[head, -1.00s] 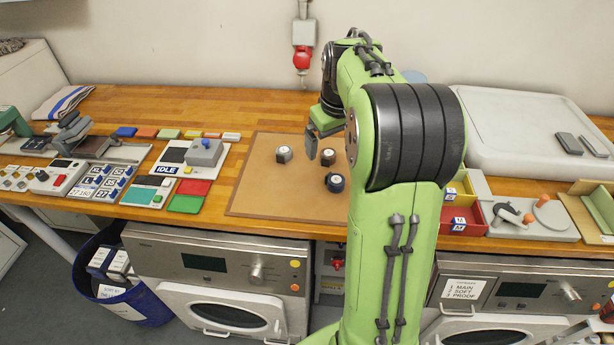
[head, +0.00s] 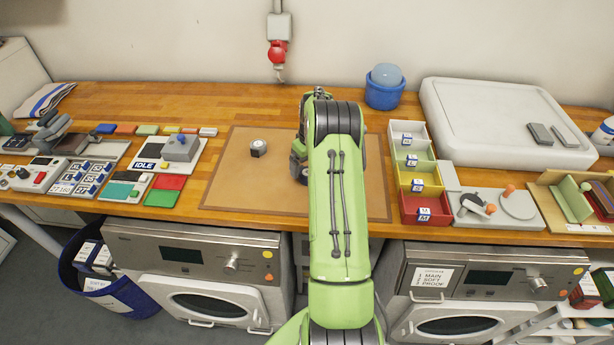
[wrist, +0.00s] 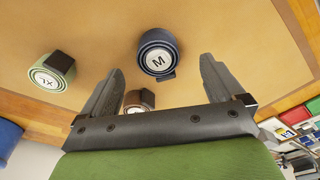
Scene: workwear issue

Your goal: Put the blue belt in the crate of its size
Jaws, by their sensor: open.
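The blue belt (wrist: 158,52) is a dark blue coil with a white label reading M. In the wrist view it lies on the tan mat, near the top centre, ahead of my gripper (wrist: 161,72). My gripper is open, with one finger to each side and nothing held between them. A green belt (wrist: 52,72) labelled XL lies to the left; a brown coil (wrist: 138,100) shows between the fingers, partly hidden. A stack of small crates in a row stands right of the mat; the red front crate (head: 425,208) reads M. My arm hides much of the mat in the head view.
Behind the red crate are a yellow crate (head: 418,178), a green crate (head: 413,155) and a pale crate (head: 407,133); their labels are too small to read. One coil (head: 258,148) sits on the mat's left. A blue tub (head: 384,92) stands at the back.

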